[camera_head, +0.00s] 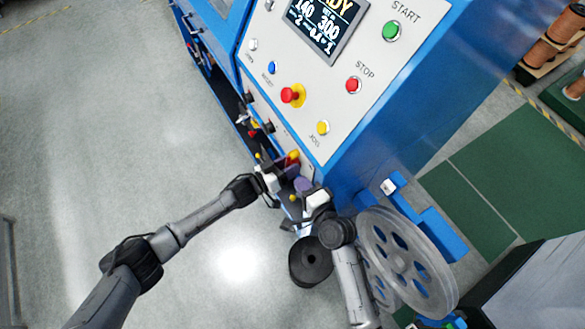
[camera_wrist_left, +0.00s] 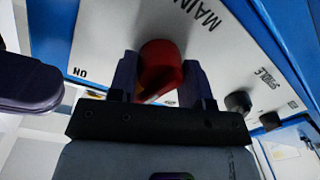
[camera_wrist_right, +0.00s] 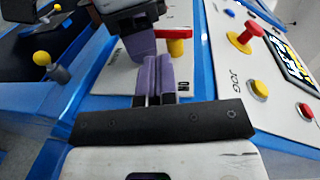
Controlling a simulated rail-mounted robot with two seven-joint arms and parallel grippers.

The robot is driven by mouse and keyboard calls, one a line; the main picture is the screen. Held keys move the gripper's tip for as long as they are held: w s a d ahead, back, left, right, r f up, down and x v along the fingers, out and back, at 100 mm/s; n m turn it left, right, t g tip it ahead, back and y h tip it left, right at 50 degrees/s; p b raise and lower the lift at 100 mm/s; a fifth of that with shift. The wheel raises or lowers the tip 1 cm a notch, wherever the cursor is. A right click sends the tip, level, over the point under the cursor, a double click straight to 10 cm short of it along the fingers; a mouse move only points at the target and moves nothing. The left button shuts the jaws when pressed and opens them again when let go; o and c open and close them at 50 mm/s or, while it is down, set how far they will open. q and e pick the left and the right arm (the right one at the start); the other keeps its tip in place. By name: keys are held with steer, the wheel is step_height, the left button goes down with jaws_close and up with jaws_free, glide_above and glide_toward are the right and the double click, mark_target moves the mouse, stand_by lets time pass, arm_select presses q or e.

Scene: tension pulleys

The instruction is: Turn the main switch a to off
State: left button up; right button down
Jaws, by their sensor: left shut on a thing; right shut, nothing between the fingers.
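The main switch is a red handle on a yellow base, low on the machine's side panel. It shows in the head view (camera_head: 293,156), partly hidden by my grippers, and in the right wrist view (camera_wrist_right: 178,46). In the left wrist view the red handle (camera_wrist_left: 160,68) sits between the fingers of my left gripper (camera_wrist_left: 160,80), near the printed ON and MAIN labels. My left gripper (camera_head: 280,172) is shut on this handle. My right gripper (camera_head: 303,187) is beside it, shut and empty; its fingers (camera_wrist_right: 154,78) touch each other just in front of the switch panel.
Above is the sloped control panel with a display (camera_head: 325,25), green start button (camera_head: 392,31), red stop button (camera_head: 353,85), red emergency knob (camera_head: 291,95) and yellow jog button (camera_head: 322,128). A black spool (camera_head: 310,262) and grey wheel (camera_head: 420,265) stand below and right. Floor at left is clear.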

mark_target(287, 163)
steer(key=x, duration=0.2)
steer(key=r+x, duration=0.1)
steer(key=x, duration=0.2)
steer(key=shift+w+a+r, duration=0.1)
stand_by(0.3)
steer(key=shift+w+a+r, duration=0.1)
steer(key=shift+w+a, duration=0.1)
steer(key=shift+w, duration=0.05)
arm_select(q)
steer(key=shift+s+d+f, duration=0.1)
steer(key=shift+s+d, duration=0.15)
steer(key=shift+s, duration=0.05)
steer(key=o, duration=1.2)
steer(key=shift+o, duration=0.4)
steer(key=shift+s+a, duration=0.1)
steer(key=shift+a, duration=0.05)
